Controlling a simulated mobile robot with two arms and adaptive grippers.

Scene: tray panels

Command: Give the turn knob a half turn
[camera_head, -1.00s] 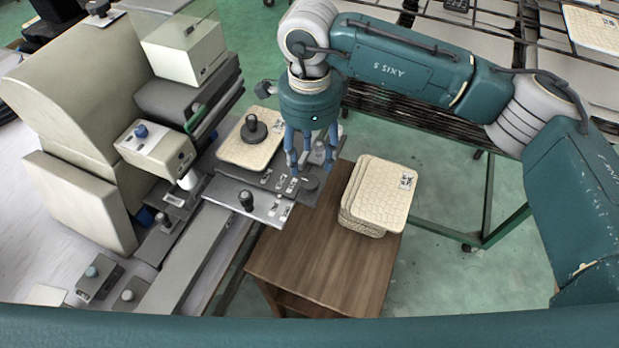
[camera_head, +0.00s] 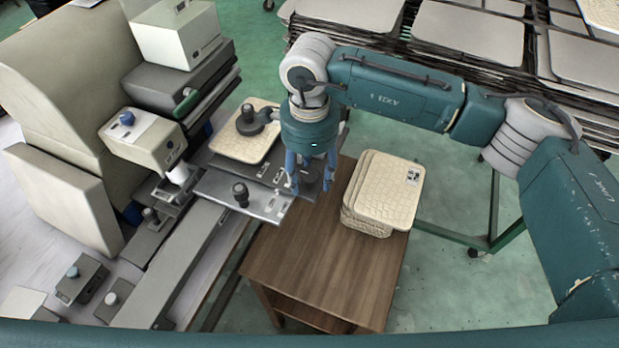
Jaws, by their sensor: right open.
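My right gripper (camera_head: 310,181) points down, open, over the right end of the grey metal panel (camera_head: 218,187). Its blue fingers stand on either side of a dark round piece (camera_head: 309,174), which may be the turn knob. The fingers partly hide it, and I cannot tell whether they touch it. A black upright knob (camera_head: 240,190) stands on the panel left of the gripper. Another dark knob with a round base (camera_head: 248,118) stands by the cream tray panel (camera_head: 228,144) behind. My left gripper is out of view.
A stack of cream tray panels (camera_head: 388,190) lies on the wooden table (camera_head: 315,270), right of the gripper. A beige machine (camera_head: 65,85) with a boxy head (camera_head: 143,140) stands at left. The table front is clear. Racks of trays (camera_head: 465,40) stand behind.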

